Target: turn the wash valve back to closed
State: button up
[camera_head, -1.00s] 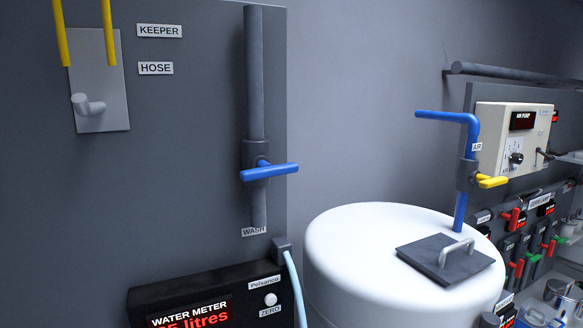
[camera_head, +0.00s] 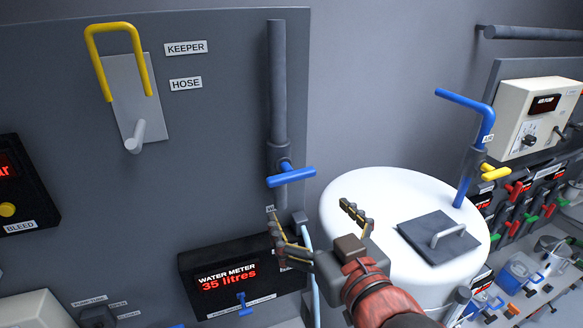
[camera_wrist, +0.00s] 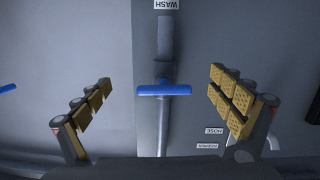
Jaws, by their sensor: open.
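The wash valve has a blue bar handle (camera_head: 290,177) on a grey vertical pipe (camera_head: 279,80) on the wall panel. The handle lies crosswise to the pipe. In the wrist view the handle (camera_wrist: 164,90) shows between my open fingers, farther off and apart from them. My gripper (camera_head: 310,214) is open and empty, below and a little right of the handle in the head view; it also fills both sides of the wrist view (camera_wrist: 160,100). The WASH label (camera_wrist: 166,4) is upside down there, and my fingers partly cover it in the head view.
A white tank (camera_head: 350,190) with a grey hatch (camera_head: 438,238) stands right of the valve. A black water meter (camera_head: 225,285) reading 35 litres is below. A yellow keeper (camera_head: 120,27) hangs upper left. A blue air pipe (camera_head: 487,120) rises at the tank's right.

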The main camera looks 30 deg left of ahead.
aim_at(294, 181)
jog(key=shift+t+y, duration=0.3)
jog(key=shift+y, duration=0.3)
jog(key=w+a+r, duration=0.1)
jog(key=a, duration=0.1)
jog(key=w+a+r+p, duration=0.1)
jog(key=w+a, duration=0.1)
jog(key=w+a+r+p, duration=0.1)
jog(key=a, duration=0.1)
jog(key=shift+w+a+r, duration=0.25)
jog(key=shift+w+r, duration=0.05)
jog(key=shift+w, duration=0.05)
jog(key=c, duration=0.3)
jog(key=c, duration=0.8)
jog(key=shift+c, duration=0.3)
jog(key=shift+f+m+b, duration=0.15)
jog(key=shift+m+b, duration=0.15)
jog(key=shift+b, duration=0.85)
